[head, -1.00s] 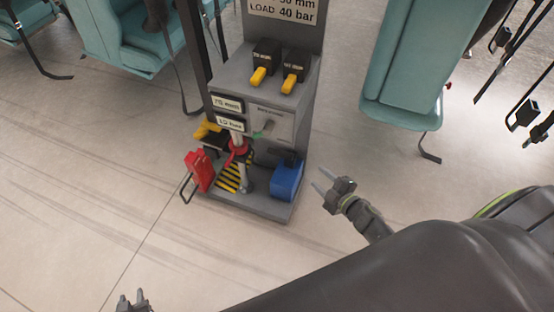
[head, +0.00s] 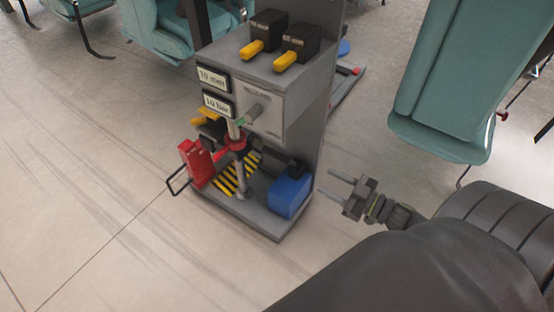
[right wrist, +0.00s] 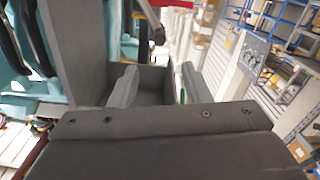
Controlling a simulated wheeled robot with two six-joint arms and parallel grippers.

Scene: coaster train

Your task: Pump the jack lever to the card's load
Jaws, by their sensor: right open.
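The grey jack stand (head: 262,85) stands on the floor, centre-left in the head view. Below are an upright grey rod (head: 240,175) with a red collar (head: 235,143), a red block (head: 197,161) with a dark wire loop, and a blue box (head: 290,191). I cannot tell which part is the lever. My right gripper (head: 325,182) is open and empty, apart from and right of the blue box; its spread fingers show in the right wrist view (right wrist: 158,88).
Two black blocks with yellow handles (head: 253,48) (head: 287,60) sit on top of the stand. A teal seat (head: 440,95) hangs at the right, and more teal seats (head: 160,35) are at the back left. The floor (head: 90,190) left of the stand is clear.

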